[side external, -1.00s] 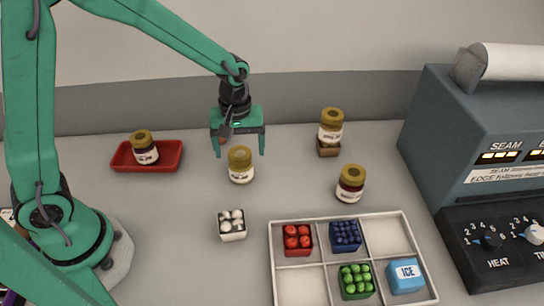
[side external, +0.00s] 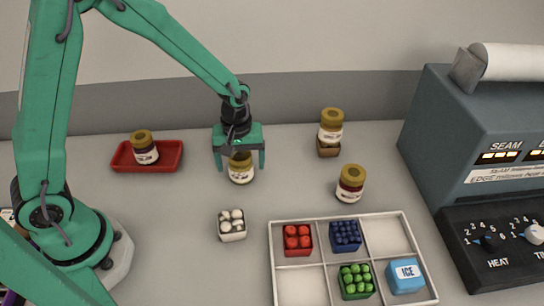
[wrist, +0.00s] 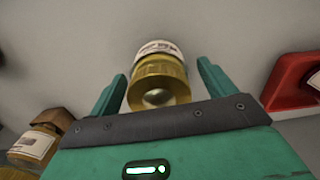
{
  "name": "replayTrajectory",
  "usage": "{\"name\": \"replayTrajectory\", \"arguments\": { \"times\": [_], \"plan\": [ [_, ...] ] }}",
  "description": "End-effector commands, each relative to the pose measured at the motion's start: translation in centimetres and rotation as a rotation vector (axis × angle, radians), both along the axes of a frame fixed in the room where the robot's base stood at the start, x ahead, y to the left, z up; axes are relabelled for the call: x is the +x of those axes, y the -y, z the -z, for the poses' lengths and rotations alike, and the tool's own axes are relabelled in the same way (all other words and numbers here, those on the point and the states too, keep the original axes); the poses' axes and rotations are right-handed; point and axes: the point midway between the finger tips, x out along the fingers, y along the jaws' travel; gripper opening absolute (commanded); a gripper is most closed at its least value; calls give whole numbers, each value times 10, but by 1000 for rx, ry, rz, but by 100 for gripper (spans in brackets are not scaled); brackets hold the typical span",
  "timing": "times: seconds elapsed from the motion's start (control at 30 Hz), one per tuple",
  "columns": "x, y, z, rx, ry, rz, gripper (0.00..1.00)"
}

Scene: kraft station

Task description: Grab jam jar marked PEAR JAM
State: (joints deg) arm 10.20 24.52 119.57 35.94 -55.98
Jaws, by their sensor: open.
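A jar with a gold lid, a white label and pale contents (side external: 240,174) stands on the counter under my gripper (side external: 240,164). In the wrist view the same jar (wrist: 160,70) lies between the two open fingers of my gripper (wrist: 160,85), with space on both sides. Its label is too small to read. Other gold-lidded jars are a dark one (side external: 144,153) on a red tray (side external: 172,154), a pale one (side external: 331,132) on a small brown block (side external: 328,151), and a dark red one (side external: 350,183) on the counter. I cannot tell which reads PEAR JAM.
A small box of white balls (side external: 231,231) stands in front. A white divided tray (side external: 303,287) holds red, blue and green boxes and a blue ICE block (side external: 405,273). A grey sealing machine (side external: 430,130) fills the right. The counter around the near jar is clear.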

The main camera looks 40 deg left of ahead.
Motion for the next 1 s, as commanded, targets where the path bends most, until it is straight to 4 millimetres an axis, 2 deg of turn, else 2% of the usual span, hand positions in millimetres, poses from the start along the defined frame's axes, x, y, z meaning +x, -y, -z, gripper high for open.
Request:
{"name": "replayTrajectory", "arguments": {
  "times": [0.1, 0.4, 0.77, 1.0],
  "plan": [
    [0, 0, 0, 0, 0, 0, 81],
    [0, 0, 0, 0, 0, 0, 23],
    [1, 0, -3, -1, 2, 0, 23],
    [1, 0, -20, -1, 5, 0, 23]
  ]
}}
